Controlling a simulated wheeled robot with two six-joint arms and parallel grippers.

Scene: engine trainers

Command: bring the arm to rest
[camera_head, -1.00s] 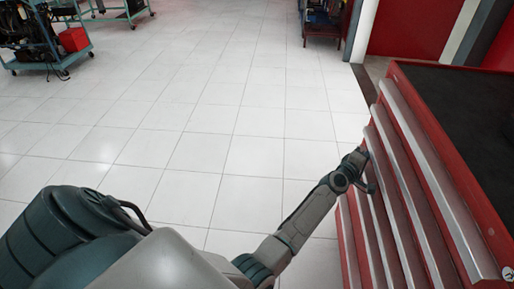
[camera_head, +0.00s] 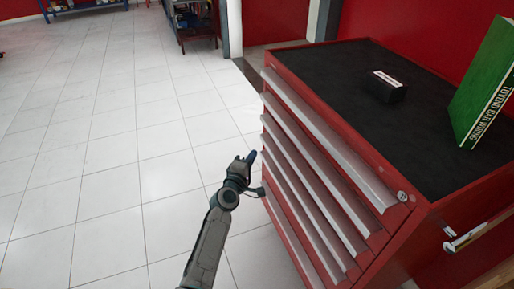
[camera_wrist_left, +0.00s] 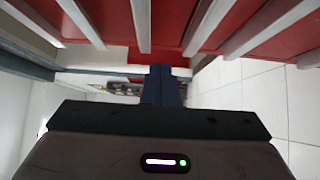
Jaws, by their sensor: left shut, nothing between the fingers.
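My left arm reaches up from the bottom of the head view. Its gripper (camera_head: 250,158) is at the left side of the red tool cabinet (camera_head: 385,245), close to the drawer fronts. Whether it touches them cannot be told. In the left wrist view the fingers (camera_wrist_left: 162,85) are together with nothing between them. The cabinet's drawer fronts with pale handle strips fill the top of that view. My right gripper is in neither view.
The cabinet's black top (camera_head: 430,130) bears a small black box (camera_head: 384,87) and a green book (camera_head: 484,85) standing tilted. White tiled floor (camera_head: 100,150) lies clear to the left. A cart (camera_head: 192,20) stands at the back.

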